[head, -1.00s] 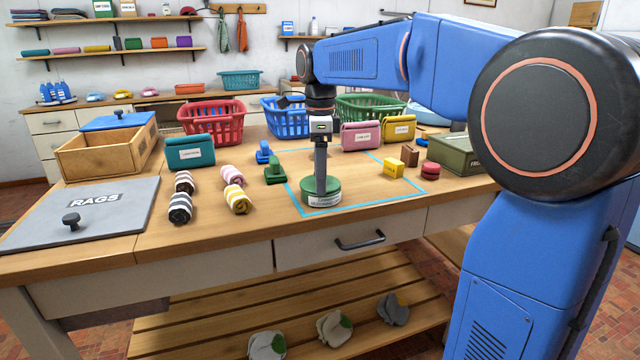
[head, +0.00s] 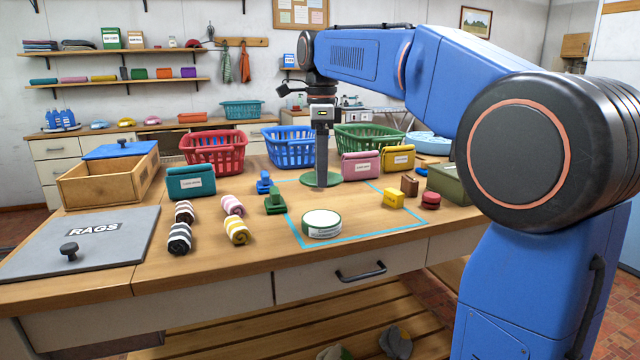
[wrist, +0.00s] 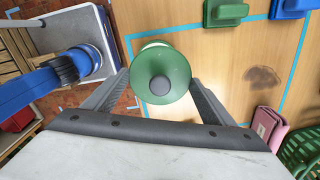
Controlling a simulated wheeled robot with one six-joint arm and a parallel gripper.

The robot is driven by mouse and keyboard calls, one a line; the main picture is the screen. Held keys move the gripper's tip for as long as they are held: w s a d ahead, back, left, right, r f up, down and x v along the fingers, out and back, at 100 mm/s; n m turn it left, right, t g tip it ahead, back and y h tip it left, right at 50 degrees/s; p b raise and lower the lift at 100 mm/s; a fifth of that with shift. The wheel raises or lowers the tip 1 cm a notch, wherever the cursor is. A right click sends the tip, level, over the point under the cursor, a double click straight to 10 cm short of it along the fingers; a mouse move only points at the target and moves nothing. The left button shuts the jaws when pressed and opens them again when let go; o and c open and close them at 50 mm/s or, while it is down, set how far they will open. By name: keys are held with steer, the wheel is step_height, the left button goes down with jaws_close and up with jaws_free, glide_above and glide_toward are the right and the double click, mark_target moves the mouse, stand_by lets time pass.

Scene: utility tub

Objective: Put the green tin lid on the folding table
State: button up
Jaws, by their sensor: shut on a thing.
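The green tin lid (head: 336,180) is held level in my gripper (head: 322,176), raised above the workbench. In the wrist view the lid (wrist: 175,62) has a dark round knob in its middle, and my gripper's fingers (wrist: 160,84) close on it from both sides. The tin (head: 322,224) stands without its lid inside the blue tape outline, showing a pale top and green edges. Part of its pale rim shows behind the lid in the wrist view. I cannot clearly make out a folding table; a pale striped surface (head: 388,114) shows far behind the baskets.

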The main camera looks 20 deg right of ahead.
glide_above(370, 219)
step_height(370, 219, down, 3)
steer(key=shift+m, duration=0.4)
steer(key=shift+s+f, duration=0.1)
steer(key=shift+f, duration=4.75)
steer(key=shift+f, duration=0.1)
steer(key=o, duration=1)
steer(key=shift+o, duration=0.2)
step_height(370, 219, up, 12)
